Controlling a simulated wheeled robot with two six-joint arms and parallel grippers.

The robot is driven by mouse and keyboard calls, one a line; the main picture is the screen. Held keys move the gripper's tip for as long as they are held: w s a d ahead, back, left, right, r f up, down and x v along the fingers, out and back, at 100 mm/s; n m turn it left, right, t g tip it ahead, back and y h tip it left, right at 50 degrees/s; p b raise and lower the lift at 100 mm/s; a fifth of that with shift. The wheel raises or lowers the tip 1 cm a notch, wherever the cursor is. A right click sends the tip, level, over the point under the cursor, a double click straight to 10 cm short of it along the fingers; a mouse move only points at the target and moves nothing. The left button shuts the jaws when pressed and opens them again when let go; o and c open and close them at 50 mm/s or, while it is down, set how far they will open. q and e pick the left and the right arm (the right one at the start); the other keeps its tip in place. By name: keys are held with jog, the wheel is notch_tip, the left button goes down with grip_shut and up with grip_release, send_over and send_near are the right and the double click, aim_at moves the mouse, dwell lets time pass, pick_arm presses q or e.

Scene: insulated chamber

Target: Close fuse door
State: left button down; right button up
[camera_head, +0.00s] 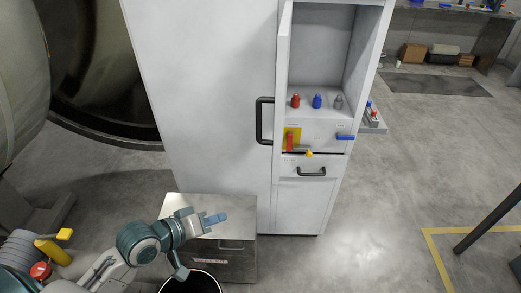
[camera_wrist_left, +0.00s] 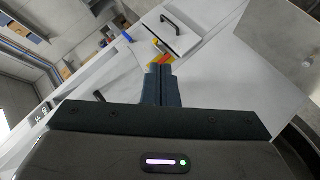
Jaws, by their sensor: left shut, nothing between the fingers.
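The white cabinet (camera_head: 215,90) stands in the middle of the head view. Its upper right compartment (camera_head: 322,40) is open. A narrow white panel (camera_head: 284,60), which looks like the fuse door swung open, stands nearly edge-on at the compartment's left. A black handle (camera_head: 260,120) sticks out to the left beside it. My left gripper (camera_head: 222,217) is shut and empty, low in front of the cabinet, apart from the door and handle. In the left wrist view its fingers (camera_wrist_left: 160,82) are together. My right gripper is not in view.
Red (camera_head: 296,100), blue (camera_head: 317,101) and grey (camera_head: 338,101) knob-like parts stand in the compartment. Below are a red lever (camera_head: 290,143) and a drawer handle (camera_head: 311,171). A metal box (camera_head: 245,218) stands under my left gripper.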

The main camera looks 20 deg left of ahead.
pick_arm(q)
jog(key=w+a+r+n+t+h, duration=0.1)
jog(key=w+r+n+t+h, duration=0.15)
jog(key=r, duration=0.35)
jog(key=w+a+r+n+t+h, duration=0.1)
jog(key=w+a+r+n+t, duration=0.1)
jog(key=w+r+n, duration=0.3)
jog(key=w+d+p, duration=0.3)
jog(key=w+d, duration=0.4)
jog(key=d, duration=0.3)
jog(key=shift+w+r+m+p, duration=0.15)
jog(key=shift+r+m+p, duration=0.15)
jog(key=shift+r+m, duration=0.1)
jog(key=shift+g, duration=0.25)
